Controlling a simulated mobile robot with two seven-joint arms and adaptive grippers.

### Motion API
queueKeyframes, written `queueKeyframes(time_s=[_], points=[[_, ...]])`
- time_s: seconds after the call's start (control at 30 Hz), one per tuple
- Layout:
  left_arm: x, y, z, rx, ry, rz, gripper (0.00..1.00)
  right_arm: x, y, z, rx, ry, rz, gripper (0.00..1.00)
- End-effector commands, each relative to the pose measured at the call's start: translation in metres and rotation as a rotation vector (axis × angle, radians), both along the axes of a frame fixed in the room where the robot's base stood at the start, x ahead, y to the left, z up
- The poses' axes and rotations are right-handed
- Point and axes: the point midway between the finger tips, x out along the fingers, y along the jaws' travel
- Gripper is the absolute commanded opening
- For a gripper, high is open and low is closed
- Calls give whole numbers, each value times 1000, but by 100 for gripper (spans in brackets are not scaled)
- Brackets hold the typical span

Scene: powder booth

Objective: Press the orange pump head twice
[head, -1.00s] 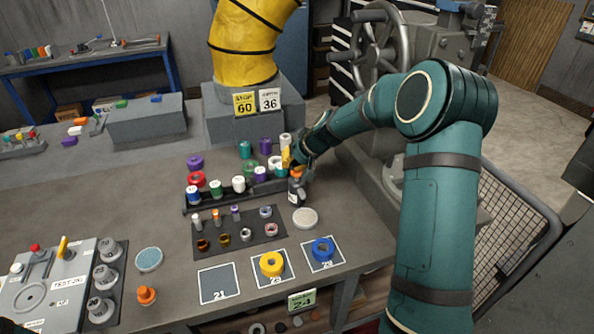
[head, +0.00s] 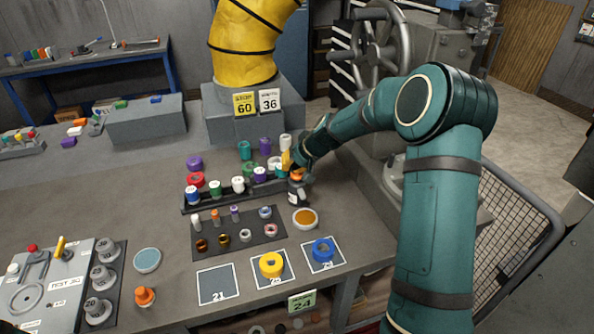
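The orange pump head (head: 296,174) tops a small dark bottle (head: 297,192) with a pale label, at the right end of the black rack. My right gripper (head: 289,161), with yellow fingertips, reaches down from the right and is directly over the pump head, touching or very close to it. The fingers partly hide the head, and their opening is too small to make out. A round pad (head: 305,218) just in front of the bottle is orange-brown with a pale rim. My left gripper is out of view.
The black rack (head: 205,204) holds several coloured caps close left of the bottle. A dark tray (head: 239,237) of small parts lies in front. Numbered mats (head: 218,285) carry a yellow and a blue ring (head: 323,249). A separate orange knob (head: 145,296) stands at the left.

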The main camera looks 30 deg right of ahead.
Motion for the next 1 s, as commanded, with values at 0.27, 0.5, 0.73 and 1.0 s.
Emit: queueKeyframes(time_s=[0.27,0.5,0.73,1.0], points=[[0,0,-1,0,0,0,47,-1,0,-2,2,4,1,0],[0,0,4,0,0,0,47,-1,0,4,1,3,0,0],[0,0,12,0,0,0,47,0,0,17,1,3,0,0],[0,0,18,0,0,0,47,0,0,28,0,2,1,0]])
